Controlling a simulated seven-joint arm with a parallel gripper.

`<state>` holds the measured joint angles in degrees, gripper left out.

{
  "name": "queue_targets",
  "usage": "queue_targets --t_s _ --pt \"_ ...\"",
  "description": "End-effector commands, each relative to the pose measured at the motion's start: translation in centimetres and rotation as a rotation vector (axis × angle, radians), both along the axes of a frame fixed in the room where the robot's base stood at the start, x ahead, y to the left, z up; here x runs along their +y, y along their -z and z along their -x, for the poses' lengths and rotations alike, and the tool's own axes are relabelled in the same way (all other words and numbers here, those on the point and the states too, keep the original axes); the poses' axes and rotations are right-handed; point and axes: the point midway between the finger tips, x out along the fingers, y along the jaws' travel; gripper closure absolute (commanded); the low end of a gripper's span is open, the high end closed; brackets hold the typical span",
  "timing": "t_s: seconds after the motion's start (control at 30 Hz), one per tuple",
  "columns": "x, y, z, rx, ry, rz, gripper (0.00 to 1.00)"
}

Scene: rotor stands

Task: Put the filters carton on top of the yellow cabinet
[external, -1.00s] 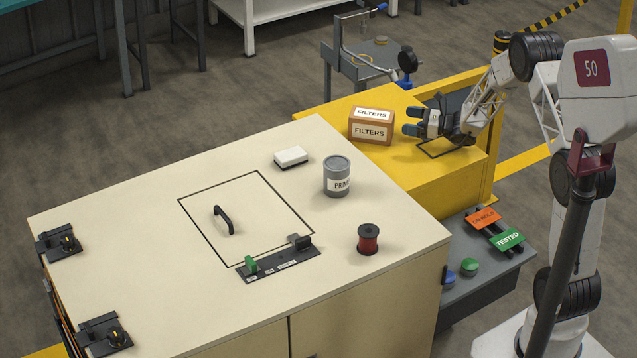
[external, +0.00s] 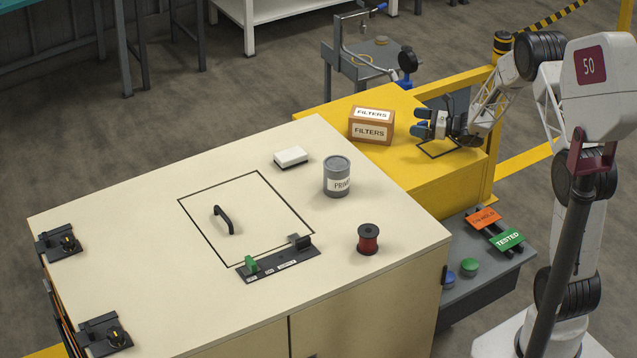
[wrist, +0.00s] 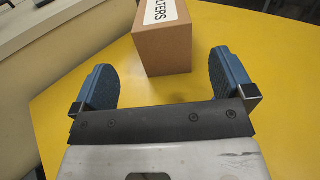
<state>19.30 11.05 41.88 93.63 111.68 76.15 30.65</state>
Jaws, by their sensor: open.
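The filters carton (external: 371,130) is a brown box with white FILTERS labels. It stands upright on top of the yellow cabinet (external: 330,110), near the middle of the bare yellow top. My gripper (external: 420,122) is just right of the carton, low over the cabinet top, with its fingers pointing at the carton. In the wrist view the two blue fingers (wrist: 165,80) are spread wide and empty. The carton (wrist: 172,47) lies ahead of them there, apart from them, with its near edge around the fingertip line.
The cream cabinet top (external: 120,230) in front holds a grey PRIMER can (external: 337,180), a red spool (external: 368,240), a white block (external: 291,157) and a handled hatch (external: 222,220). A black outlined square (external: 440,150) marks the yellow top beneath my gripper.

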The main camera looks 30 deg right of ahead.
Motion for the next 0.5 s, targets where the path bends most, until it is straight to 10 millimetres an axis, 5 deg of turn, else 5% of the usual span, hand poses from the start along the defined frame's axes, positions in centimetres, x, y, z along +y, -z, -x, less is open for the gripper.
queue_targets --t_s 0.27,0.5 --pt "2.7 -3.0 2.0 -0.022 -0.091 0.095 0.0" --pt "7.8 -8.2 7.3 -0.077 -0.281 0.303 0.0"
